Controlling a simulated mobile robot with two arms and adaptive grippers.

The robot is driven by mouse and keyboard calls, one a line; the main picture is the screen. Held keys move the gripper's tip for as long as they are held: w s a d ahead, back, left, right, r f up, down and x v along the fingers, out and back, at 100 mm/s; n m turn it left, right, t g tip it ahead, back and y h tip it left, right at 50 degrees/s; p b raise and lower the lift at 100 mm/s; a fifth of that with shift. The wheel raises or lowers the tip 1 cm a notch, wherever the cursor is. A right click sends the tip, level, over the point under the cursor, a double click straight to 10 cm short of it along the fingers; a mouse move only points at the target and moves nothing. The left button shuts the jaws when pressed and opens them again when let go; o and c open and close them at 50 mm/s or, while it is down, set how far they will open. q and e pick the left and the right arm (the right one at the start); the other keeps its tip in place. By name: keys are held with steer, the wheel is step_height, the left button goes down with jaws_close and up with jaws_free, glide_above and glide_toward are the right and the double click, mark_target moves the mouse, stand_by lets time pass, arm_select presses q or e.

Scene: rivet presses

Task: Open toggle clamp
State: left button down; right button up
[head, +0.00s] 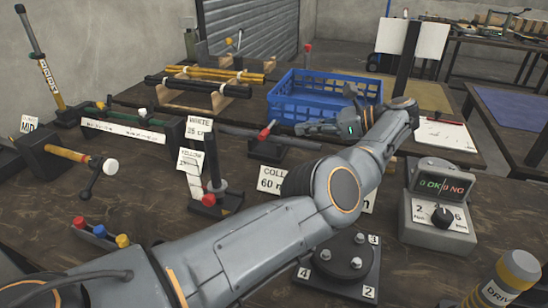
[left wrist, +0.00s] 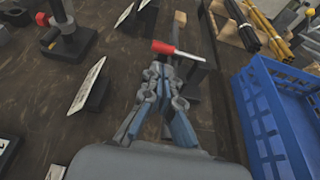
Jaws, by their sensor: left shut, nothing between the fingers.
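The toggle clamp's red handle (head: 266,131) points up and to the left from a dark block on the bench in the head view. In the left wrist view the red handle (left wrist: 163,47) lies just beyond my fingertips, with its thin metal rod running right to the dark block (left wrist: 190,66). My left gripper (head: 302,129) is shut and empty, to the right of the handle. In the left wrist view my left gripper (left wrist: 158,72) points toward the handle; whether they touch cannot be told. My right gripper is not in view.
A blue crate (head: 320,97) stands close behind my left gripper; its wall (left wrist: 262,120) is at right in the wrist view. A black post stand (head: 213,178) and label cards (head: 198,130) stand to the left. Yellow and black rods (head: 205,87) lie on wooden supports behind.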

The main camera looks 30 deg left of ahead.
mark_target(268, 129)
arm_select(q)
step_height(268, 129, down, 3)
steer(key=shift+b, duration=0.7)
steer(key=shift+a+p, duration=0.3)
steer(key=shift+a, duration=0.1)
steer(key=p+x, duration=0.2)
steer(key=x, duration=0.7)
steer(key=shift+s+f, duration=0.1)
steer(key=shift+f, duration=0.05)
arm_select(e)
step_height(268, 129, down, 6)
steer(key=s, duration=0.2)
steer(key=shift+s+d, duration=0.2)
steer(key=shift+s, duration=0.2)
arm_select(q)
steer(key=shift+a, duration=0.1)
